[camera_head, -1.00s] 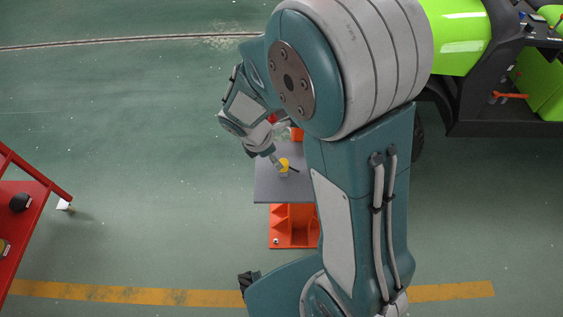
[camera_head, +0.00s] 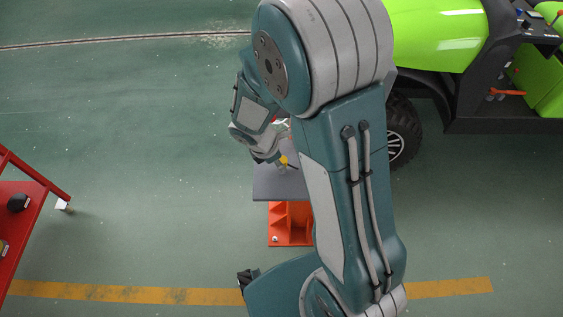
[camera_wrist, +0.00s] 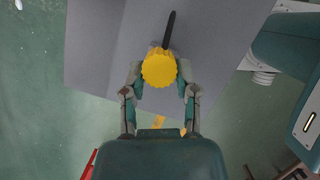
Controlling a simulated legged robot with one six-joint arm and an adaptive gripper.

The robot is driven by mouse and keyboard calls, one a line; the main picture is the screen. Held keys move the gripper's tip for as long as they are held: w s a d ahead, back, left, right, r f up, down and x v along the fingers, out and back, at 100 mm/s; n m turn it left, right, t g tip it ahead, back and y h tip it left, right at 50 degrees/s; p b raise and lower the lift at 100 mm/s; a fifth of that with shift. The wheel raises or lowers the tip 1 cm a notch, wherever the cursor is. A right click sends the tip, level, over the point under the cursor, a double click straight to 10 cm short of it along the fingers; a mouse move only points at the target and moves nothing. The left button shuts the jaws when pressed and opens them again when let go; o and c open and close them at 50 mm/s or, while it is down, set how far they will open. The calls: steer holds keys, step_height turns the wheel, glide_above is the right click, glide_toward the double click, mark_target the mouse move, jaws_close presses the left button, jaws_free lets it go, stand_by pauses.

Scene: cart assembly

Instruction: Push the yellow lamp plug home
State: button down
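The yellow lamp plug (camera_wrist: 159,68) is a round ribbed cap in the wrist view, with a black rod (camera_wrist: 169,28) sticking out beyond it. It also shows small in the head view (camera_head: 284,160), over the grey tabletop (camera_head: 280,187). My gripper (camera_wrist: 161,78) has its two fingers apart, one on each side of the cap in the picture. I see no clear finger contact with the cap, and the height between them cannot be told. What lies under the cap is mostly hidden.
The grey top stands on an orange base (camera_head: 290,224). A green and black vehicle (camera_head: 445,38) stands at the upper right, and a red rack (camera_head: 22,215) at the left. Open green floor lies between the rack and the table. My arm covers the table's right side.

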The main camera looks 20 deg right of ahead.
mark_target(284, 158)
steer(key=shift+r, duration=2.2)
steer(key=shift+w+d, duration=0.1)
steer(key=shift+w, duration=0.05)
